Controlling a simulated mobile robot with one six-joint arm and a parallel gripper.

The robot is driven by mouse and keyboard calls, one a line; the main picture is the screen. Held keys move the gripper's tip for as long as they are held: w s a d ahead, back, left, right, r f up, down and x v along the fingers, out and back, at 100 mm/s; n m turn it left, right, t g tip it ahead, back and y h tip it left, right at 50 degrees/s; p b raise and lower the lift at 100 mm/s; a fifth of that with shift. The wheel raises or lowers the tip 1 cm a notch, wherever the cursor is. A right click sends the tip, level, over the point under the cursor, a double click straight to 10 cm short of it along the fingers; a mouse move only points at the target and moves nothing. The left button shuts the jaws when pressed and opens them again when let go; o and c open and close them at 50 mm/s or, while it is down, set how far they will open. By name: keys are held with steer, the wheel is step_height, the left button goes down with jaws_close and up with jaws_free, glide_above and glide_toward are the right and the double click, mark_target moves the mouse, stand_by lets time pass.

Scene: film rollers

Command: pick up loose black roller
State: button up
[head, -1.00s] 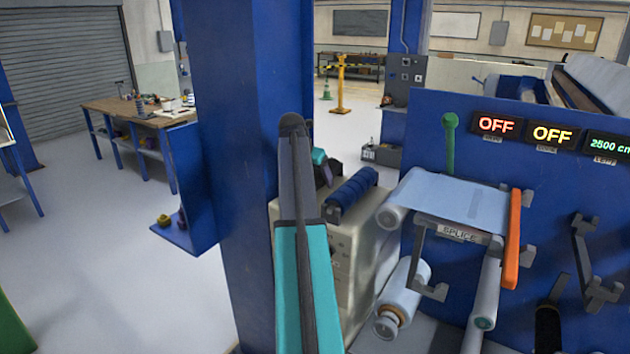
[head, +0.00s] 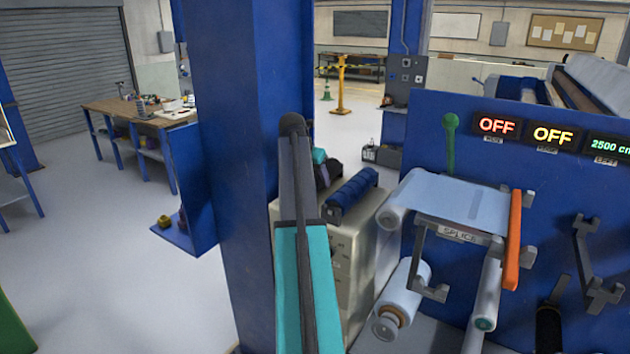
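My arm rises from the bottom centre of the head view. Behind its upper end, teal and dark parts that look like my gripper (head: 326,172) show above the left end of a cream cabinet. The arm covers much of them, so I cannot tell whether the fingers are open or shut, or whether they hold anything. A black cylinder (head: 548,328), possibly the loose black roller, shows at the bottom right in front of the blue machine panel, cut off by the frame edge. A ribbed dark blue roller (head: 352,190) lies on the cabinet top, just right of the gripper parts.
A blue column (head: 235,120) stands close on the left of my arm. The cream cabinet (head: 345,270) stands to the right of the arm. The blue panel (head: 560,180) carries a splice table (head: 465,200), an orange bar (head: 514,240) and a film roll (head: 402,292). Open floor lies left.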

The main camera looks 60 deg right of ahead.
mark_target(316, 170)
steer(key=shift+r+b, duration=1.5)
steer(key=shift+r, duration=3.45)
